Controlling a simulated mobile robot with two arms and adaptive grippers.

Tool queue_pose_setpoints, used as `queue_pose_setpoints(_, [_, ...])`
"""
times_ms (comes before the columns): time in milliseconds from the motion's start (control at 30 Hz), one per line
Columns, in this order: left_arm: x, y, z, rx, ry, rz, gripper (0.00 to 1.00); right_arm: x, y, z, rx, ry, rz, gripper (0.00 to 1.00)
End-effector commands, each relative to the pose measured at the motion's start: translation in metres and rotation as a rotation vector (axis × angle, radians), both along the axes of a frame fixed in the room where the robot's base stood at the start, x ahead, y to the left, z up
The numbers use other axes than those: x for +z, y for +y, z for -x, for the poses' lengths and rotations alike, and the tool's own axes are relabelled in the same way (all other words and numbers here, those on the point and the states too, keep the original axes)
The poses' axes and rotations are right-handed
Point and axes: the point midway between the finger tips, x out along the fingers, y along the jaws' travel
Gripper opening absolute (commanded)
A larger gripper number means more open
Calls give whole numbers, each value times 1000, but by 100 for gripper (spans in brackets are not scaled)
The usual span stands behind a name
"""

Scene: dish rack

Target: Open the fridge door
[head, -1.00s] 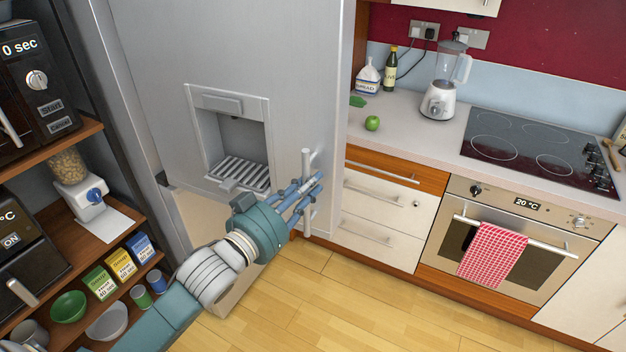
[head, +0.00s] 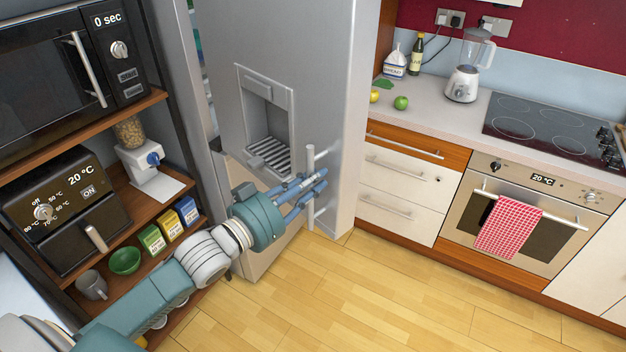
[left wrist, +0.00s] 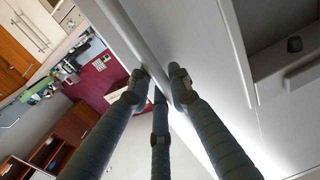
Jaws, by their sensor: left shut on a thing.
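The tall grey fridge door (head: 320,90) has a recessed dispenser (head: 268,120) in its front. A narrow gap at the door's left edge shows coloured items (head: 197,45) behind it, so the door stands ajar. The upright bar handle (head: 311,214) is to the right of the dispenser. My left gripper (head: 318,183) is shut on the handle, its blue fingers around the middle of the bar. In the left wrist view the fingers (left wrist: 155,85) close around the pale handle (left wrist: 146,42). The far sides of the fingertips are hidden. My right gripper is not in view.
At left, shelves hold a microwave (head: 60,75), an air fryer (head: 62,205), a dispenser with a clear top (head: 140,160) and a green bowl (head: 125,261). Drawers (head: 400,185) and an oven (head: 535,215) stand at right. The wooden floor (head: 400,285) in front is clear.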

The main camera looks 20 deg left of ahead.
Motion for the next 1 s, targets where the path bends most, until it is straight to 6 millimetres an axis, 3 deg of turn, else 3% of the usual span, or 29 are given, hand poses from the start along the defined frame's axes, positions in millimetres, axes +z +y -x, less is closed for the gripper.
queue_pose_setpoints(467, [-2, 1, 0, 0, 4, 0, 0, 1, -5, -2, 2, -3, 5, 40])
queue_pose_setpoints(500, [-2, 1, 0, 0, 4, 0, 21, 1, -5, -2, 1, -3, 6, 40])
queue_pose_setpoints(600, [-2, 1, 0, 0, 3, 0, 37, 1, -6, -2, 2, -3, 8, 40])
queue_pose_setpoints(1000, [-2, 3, 6, 1, 3, 0, 37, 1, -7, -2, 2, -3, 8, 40])
